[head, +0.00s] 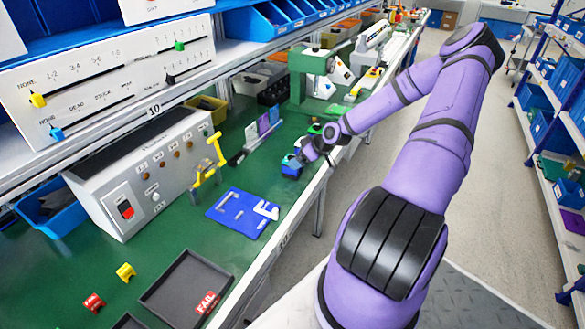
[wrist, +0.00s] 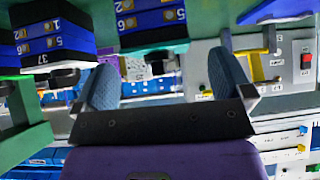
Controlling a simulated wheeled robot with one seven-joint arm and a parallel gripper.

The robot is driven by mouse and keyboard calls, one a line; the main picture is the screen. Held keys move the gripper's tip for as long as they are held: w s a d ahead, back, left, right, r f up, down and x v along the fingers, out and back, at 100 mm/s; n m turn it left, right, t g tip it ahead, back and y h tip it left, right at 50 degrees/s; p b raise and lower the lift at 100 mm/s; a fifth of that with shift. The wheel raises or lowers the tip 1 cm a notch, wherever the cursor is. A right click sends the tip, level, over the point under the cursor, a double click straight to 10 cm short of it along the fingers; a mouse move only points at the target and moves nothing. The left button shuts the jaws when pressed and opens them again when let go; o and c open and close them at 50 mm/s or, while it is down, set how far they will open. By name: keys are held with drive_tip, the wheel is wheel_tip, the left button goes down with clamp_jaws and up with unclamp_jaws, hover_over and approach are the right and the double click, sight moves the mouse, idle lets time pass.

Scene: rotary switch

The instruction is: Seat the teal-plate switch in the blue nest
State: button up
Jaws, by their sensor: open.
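The blue nest (head: 233,214) is a flat blue plate with pale raised corner pieces, lying on the green bench; it seems to be the blue slab at the wrist view's upper right (wrist: 268,10). My gripper (head: 300,158) is beyond the nest, low over the bench. In the wrist view my gripper (wrist: 165,85) has its pads wide apart with nothing between them. Dark blue numbered blocks (wrist: 58,38) with black knob-like parts stand beyond the fingers; one blue block (head: 290,166) shows beside my gripper.
A grey control box (head: 145,170) with a red rocker and a yellow clamp (head: 209,165) stand left of the nest. A black tray (head: 185,285) with a FAIL label lies nearer. A green press (head: 305,75) stands beyond.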

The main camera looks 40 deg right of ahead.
sight(293, 157)
drive_tip(key=x, duration=0.4)
drive_tip(key=shift+w, duration=0.15)
drive_tip(key=c, duration=1.1)
drive_tip(key=shift+r, duration=0.1)
